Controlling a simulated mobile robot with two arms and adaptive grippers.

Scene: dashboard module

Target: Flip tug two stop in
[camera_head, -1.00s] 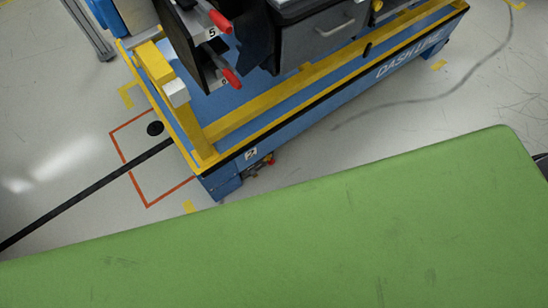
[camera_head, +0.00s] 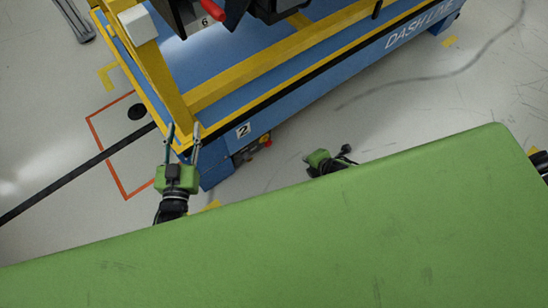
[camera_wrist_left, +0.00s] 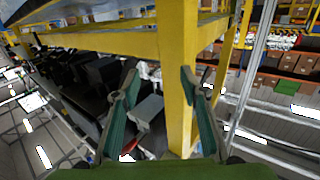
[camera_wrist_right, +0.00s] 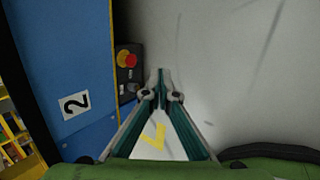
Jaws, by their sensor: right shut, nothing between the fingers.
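The blue tug with label 2 (camera_head: 243,130) stands beyond the green surface. Its red stop button (camera_head: 266,140) sits on a small dark box at the tug's lower end. In the right wrist view the red button (camera_wrist_right: 126,58) has a yellow base and is left of my right gripper (camera_wrist_right: 162,96), whose fingers are shut, empty and apart from it. In the head view only part of my right gripper (camera_head: 321,162) shows, right of the button. My left gripper (camera_head: 183,132) is open and empty by the cart's yellow corner post; its fingers also show apart in the left wrist view (camera_wrist_left: 158,82).
The yellow frame (camera_head: 158,75) carries dark modules with red handles (camera_head: 211,10). A green surface (camera_head: 300,240) fills the front, which I cannot identify surely.

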